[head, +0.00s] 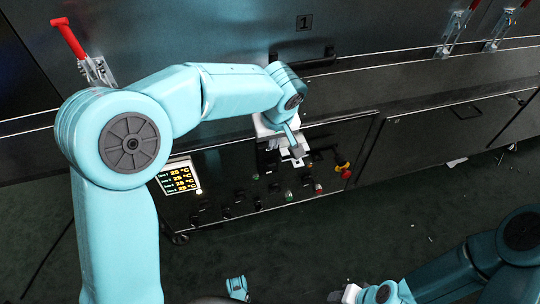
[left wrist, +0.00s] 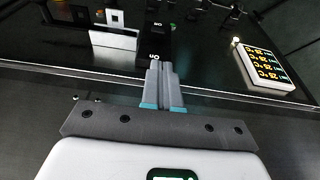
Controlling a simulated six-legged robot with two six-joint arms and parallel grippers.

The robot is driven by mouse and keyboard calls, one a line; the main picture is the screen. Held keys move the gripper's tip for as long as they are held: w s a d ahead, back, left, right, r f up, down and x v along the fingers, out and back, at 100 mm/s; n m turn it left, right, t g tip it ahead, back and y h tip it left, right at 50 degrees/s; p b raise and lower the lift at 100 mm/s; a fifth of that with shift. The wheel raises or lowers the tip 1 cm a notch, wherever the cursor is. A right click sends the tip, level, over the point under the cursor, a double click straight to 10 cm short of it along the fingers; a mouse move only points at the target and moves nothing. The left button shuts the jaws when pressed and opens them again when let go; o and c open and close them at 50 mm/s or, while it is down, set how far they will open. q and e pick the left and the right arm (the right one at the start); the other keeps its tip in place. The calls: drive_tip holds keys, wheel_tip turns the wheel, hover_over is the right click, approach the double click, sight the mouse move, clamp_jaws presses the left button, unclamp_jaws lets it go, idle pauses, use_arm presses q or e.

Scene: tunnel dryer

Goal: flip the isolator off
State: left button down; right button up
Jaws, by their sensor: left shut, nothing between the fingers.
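The isolator (left wrist: 155,40) shows in the left wrist view as a black block marked "On", on the glossy black panel. My left gripper (left wrist: 161,68) is shut and empty, with its fingertips at the near edge of this block in the picture. Whether they touch it I cannot tell. In the head view my left gripper (head: 297,155) is in front of the control panel, and the isolator is not clear behind it. My right gripper (head: 345,294) shows only in part at the bottom edge, and its fingers cannot be made out.
A lit temperature display (head: 180,178) is at the panel's left. Several small switches and lamps run along the panel, with a red and yellow button (head: 344,170) at its right. Red-handled clamps (head: 69,38) are on the dryer wall above. The dark floor in front looks mostly free.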

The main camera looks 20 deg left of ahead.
use_arm(q)
drive_tip(key=b, duration=0.4)
approach(269, 162)
drive_tip(key=x, duration=0.5)
drive_tip(key=shift+f, duration=0.35)
use_arm(e)
drive_tip(key=f, duration=0.3)
drive_tip(key=shift+w+d+f, duration=0.15)
drive_tip(key=shift+w+d, duration=0.05)
drive_tip(key=shift+d, duration=0.2)
